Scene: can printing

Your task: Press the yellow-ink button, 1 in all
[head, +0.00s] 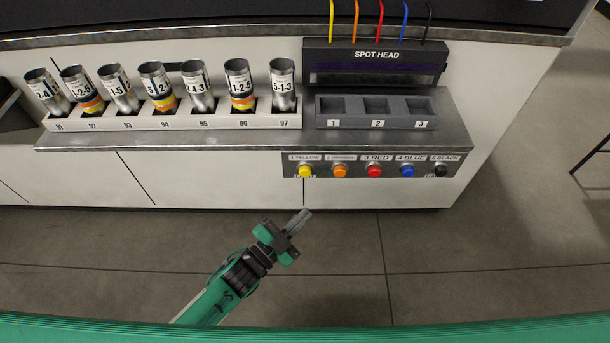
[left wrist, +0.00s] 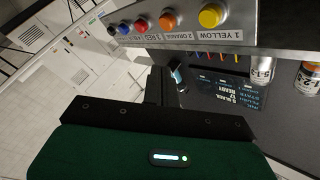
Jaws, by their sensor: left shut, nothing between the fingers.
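The yellow button (head: 305,171) is the leftmost on the front panel (head: 322,171) below the counter, under a label reading "1 YELLOW". It also shows in the left wrist view (left wrist: 210,16), upside down at the upper right. My left gripper (head: 304,215) is shut and empty. In the head view its tips lie just below the yellow button in the picture, apart from it. In the left wrist view the left gripper's dark fingers (left wrist: 160,85) are together, pointing towards the panel. My right gripper is not in view.
Right of the yellow button sit the orange (head: 340,171), red (head: 375,171), blue (head: 407,171) and black (head: 441,171) buttons. Above stand the spot head (head: 374,56) and an empty three-slot holder (head: 355,123). Several labelled cans stand in a white rack (head: 180,122). The floor in front is clear.

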